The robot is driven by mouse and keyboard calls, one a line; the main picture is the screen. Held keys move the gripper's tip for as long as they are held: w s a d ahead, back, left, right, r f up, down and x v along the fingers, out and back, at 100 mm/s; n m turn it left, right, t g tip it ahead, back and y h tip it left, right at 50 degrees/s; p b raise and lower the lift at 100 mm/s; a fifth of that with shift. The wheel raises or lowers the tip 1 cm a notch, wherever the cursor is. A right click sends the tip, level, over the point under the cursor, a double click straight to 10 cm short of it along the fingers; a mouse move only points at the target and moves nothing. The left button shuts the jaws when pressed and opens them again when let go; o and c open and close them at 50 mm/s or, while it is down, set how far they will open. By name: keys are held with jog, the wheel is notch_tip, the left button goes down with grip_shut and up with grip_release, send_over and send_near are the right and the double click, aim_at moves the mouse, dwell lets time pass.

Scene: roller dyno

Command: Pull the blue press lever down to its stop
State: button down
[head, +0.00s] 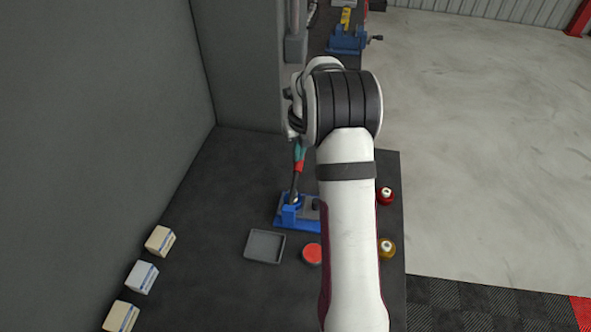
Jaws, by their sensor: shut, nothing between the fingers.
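The blue press (285,222) stands on the dark bench, left of my white forearm, which hides its right part. Its lever (296,182) rises steeply from the press, with a red part near its upper end and a teal part above that. My gripper (300,142) is at the top of the lever, mostly hidden by my wrist. It looks shut with nothing held. I cannot tell whether it touches the lever.
A grey tray (265,246) and a red-topped round tin (312,254) lie in front of the press. Red (386,196) and yellow (387,248) round items stand right of my arm. Several small boxes (142,277) line the left. A blue vise (347,40) is at the back.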

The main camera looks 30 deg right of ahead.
notch_tip(320, 180, up, 8)
jog(key=shift+r, duration=0.2)
dwell(0.3)
